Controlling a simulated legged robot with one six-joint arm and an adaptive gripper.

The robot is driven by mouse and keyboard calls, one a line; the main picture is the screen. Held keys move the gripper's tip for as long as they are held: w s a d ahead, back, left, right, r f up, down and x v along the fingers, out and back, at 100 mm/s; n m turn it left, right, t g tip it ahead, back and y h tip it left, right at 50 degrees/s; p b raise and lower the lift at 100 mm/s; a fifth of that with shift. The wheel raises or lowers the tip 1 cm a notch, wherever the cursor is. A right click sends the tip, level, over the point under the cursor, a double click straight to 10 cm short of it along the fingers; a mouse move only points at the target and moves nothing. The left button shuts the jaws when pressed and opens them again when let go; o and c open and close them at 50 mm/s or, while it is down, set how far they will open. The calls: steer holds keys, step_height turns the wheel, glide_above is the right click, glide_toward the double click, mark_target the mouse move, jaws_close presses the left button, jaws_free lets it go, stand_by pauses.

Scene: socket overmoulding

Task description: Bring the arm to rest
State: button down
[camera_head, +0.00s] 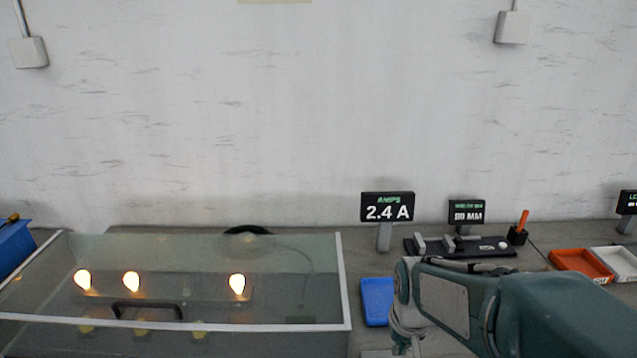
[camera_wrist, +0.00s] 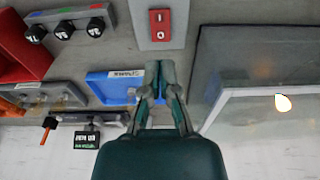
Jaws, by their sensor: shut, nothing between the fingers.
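My gripper (camera_wrist: 160,72) is shut and empty in the wrist view, with its two fingers together. It points toward a grey panel with a red switch (camera_wrist: 160,24), and the blue tray (camera_wrist: 101,86) lies beside it on the left. I cannot tell its height above the table. In the head view my green arm reaches in from the lower right, bent downward near the blue tray (camera_head: 376,300). The fingers are not clearly visible there.
A clear-lidded case (camera_head: 345,280) with glowing bulbs stands at the left, close to the gripper's side in the wrist view. Behind the arm stand a 2.4 A display (camera_head: 387,207), a black fixture (camera_head: 470,251), an orange tray (camera_head: 580,264) and a white tray (camera_head: 615,262).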

steer(key=s+r+t, duration=0.4)
steer(key=s+r, duration=0.7)
steer(key=shift+s+r, duration=0.15)
steer(key=shift+s, duration=0.25)
steer(key=shift+a, duration=0.1)
stand_by(0.3)
